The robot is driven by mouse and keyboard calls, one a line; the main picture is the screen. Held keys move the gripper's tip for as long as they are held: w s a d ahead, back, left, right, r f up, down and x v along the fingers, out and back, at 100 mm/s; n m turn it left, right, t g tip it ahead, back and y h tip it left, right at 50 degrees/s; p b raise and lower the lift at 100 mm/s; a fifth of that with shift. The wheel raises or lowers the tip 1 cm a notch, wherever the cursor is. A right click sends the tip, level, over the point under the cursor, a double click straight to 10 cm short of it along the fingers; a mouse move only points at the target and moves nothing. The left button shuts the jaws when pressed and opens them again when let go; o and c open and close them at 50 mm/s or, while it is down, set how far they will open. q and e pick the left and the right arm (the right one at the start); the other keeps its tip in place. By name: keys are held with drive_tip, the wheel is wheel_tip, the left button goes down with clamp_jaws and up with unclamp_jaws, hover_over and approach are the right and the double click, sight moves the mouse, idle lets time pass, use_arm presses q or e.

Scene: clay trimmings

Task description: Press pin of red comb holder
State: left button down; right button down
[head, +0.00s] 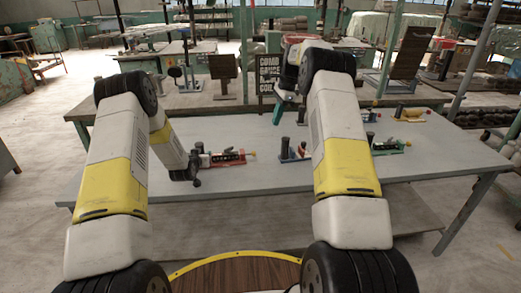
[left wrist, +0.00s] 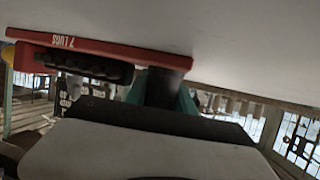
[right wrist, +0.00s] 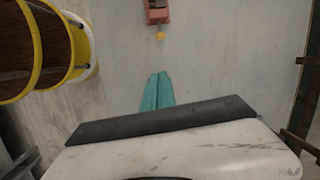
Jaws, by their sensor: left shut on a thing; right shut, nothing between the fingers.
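The red comb holder (head: 229,161) lies on the left part of the grey table, with a dark post at its left end. It shows upside down in the left wrist view (left wrist: 115,55), marked "7 LUGS". My left gripper (left wrist: 160,92) is shut on its dark post (left wrist: 172,72), teal fingers on either side. In the right wrist view the red holder's end (right wrist: 157,14) shows at the top, with the yellow pin (right wrist: 160,36) pointing down the picture. My right gripper (head: 277,120) is shut and empty, raised above the table. Its teal fingertips (right wrist: 158,74) are apart from the pin.
A blue comb holder (head: 292,153) stands right of the red one, partly hidden by my right arm. A green one (head: 388,148) and a yellow one (head: 410,116) stand farther right. A dark lettered sign (head: 269,76) stands behind. The table's front left (head: 250,182) is clear.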

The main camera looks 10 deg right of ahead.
sight(253, 152)
use_arm(q)
drive_tip(key=shift+s+f, duration=0.2)
drive_tip(key=shift+f, duration=0.1)
use_arm(e)
drive_tip(key=shift+m, duration=0.7)
drive_tip(key=f, duration=0.2)
drive_tip(key=w+f, duration=0.1)
drive_tip(key=f, duration=0.1)
drive_tip(key=shift+w+d+f, duration=0.1)
drive_tip(key=shift+f, duration=0.3)
drive_tip(key=shift+g, duration=0.3)
drive_tip(key=x, duration=1)
drive_tip(key=a, duration=0.3)
drive_tip(key=shift+a, duration=0.5)
drive_tip(key=shift+a, duration=0.1)
use_arm(q)
drive_tip(key=shift+d, duration=0.1)
use_arm(e)
drive_tip(key=shift+a, duration=1.4)
